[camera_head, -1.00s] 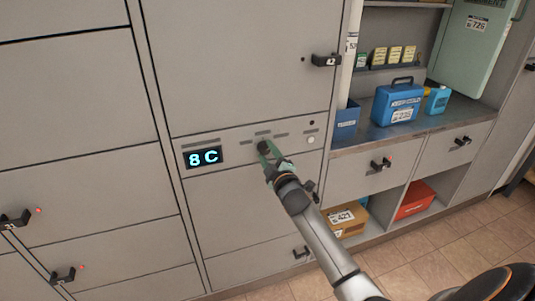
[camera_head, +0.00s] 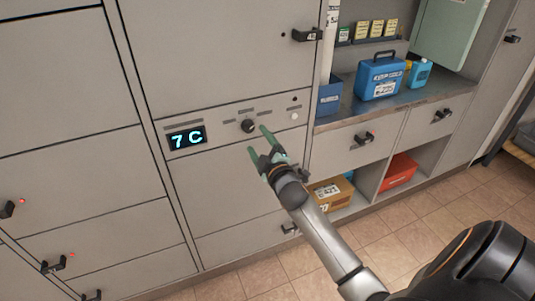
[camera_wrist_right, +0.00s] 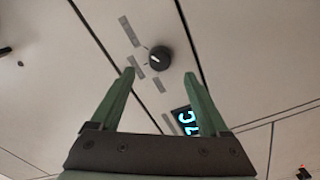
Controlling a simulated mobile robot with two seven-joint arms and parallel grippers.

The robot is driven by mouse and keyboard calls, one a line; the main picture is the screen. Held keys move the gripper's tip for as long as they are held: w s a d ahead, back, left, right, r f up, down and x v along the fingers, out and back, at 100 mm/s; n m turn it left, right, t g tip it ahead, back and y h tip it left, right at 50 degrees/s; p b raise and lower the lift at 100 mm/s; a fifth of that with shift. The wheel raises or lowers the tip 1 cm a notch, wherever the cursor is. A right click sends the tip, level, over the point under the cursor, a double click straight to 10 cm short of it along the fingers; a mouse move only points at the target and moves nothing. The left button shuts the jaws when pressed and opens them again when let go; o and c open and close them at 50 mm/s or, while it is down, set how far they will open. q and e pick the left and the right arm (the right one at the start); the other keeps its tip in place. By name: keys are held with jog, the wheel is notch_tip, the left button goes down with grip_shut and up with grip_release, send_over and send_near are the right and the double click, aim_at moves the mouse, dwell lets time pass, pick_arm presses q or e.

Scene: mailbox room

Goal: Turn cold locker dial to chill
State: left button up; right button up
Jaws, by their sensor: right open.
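The cold locker dial (camera_head: 248,126) is a small black knob on the grey locker panel, with small grey label strips around it. The display (camera_head: 186,138) to its left reads 7 C. My right gripper (camera_head: 259,140) is open, its green fingers just below and right of the dial, apart from it. In the right wrist view the dial (camera_wrist_right: 159,59) stands beyond and between the two open fingertips (camera_wrist_right: 158,75), with nothing held. A pale mark shows on the dial's face. The display (camera_wrist_right: 186,121) shows there partly hidden behind a finger. My left gripper is not in view.
A round white button (camera_head: 294,116) sits right of the dial. A black locker handle (camera_head: 306,35) sticks out above. To the right, a shelf holds a blue box (camera_head: 381,79); a cardboard box (camera_head: 331,193) and a red box (camera_head: 399,172) sit in cubbies below.

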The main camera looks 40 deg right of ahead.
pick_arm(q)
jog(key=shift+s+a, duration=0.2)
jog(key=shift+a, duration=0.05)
pick_arm(e)
jog(key=v, duration=0.6)
jog(key=shift+s, duration=0.35)
jog(key=shift+a, duration=0.15)
jog(key=s+a+f+m+g+y+p, duration=0.3)
jog(key=s+a+f+g+p, duration=0.1)
jog(key=s+a+f, duration=0.3)
jog(key=s+a+f+m+g+y+p, duration=0.3)
jog(key=s+a+f+p, duration=0.3)
jog(key=s+a, duration=0.6)
jog(key=s+f+m+g, duration=0.1)
jog(key=s, duration=0.2)
jog(key=shift+s+f+g, duration=0.2)
jog(key=shift+s+g, duration=0.1)
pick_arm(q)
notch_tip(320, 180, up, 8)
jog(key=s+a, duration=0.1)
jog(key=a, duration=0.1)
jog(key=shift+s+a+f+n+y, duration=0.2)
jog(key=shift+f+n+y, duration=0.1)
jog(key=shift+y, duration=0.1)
pick_arm(e)
jog(key=shift+c, duration=0.4)
